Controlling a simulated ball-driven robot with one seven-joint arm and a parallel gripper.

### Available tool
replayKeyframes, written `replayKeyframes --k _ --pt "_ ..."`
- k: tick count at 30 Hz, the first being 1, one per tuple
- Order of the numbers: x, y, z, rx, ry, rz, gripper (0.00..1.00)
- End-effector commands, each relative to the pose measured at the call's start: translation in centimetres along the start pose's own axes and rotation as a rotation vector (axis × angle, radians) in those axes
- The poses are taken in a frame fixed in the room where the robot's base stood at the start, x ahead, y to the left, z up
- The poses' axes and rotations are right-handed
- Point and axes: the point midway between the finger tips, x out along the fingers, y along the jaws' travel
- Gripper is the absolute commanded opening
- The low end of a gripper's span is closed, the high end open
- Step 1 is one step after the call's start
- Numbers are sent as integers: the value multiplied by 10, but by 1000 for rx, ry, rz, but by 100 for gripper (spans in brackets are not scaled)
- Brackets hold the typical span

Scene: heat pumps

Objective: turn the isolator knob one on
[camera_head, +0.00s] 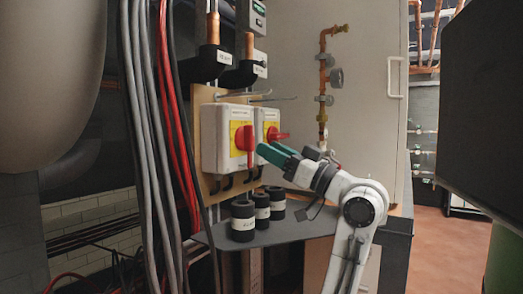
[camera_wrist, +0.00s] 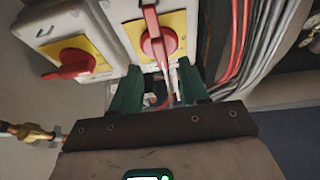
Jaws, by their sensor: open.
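Two white isolator boxes are mounted side by side on a wooden board in the head view. The left box (camera_head: 213,135) has a red knob (camera_head: 246,137) on a yellow plate, its handle vertical. The right box (camera_head: 260,118) has a red knob (camera_head: 274,134) with its handle horizontal. My gripper (camera_head: 265,147) is open, its green fingers near the left box's knob. In the wrist view, that vertical knob (camera_wrist: 153,35) lies just ahead of and between the fingertips (camera_wrist: 158,68), with nothing gripped. The horizontal knob (camera_wrist: 72,64) is off to the left there. I cannot tell which knob is number one.
Several black cylinders (camera_head: 243,222) stand on a dark shelf (camera_head: 290,231) below the boxes. Grey and red cables (camera_head: 150,130) hang left of the board. Copper pipework (camera_head: 323,85) and a pale door panel (camera_head: 370,110) are behind. Open floor (camera_head: 455,247) lies to the right.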

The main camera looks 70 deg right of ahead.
Motion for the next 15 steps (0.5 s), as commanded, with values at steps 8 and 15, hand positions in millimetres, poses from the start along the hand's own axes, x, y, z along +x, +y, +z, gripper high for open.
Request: replayKeyframes --k 8,15 --pt "-50 0 4 -2 1 2 45" --pt "-63 0 1 -1 -1 0 45"
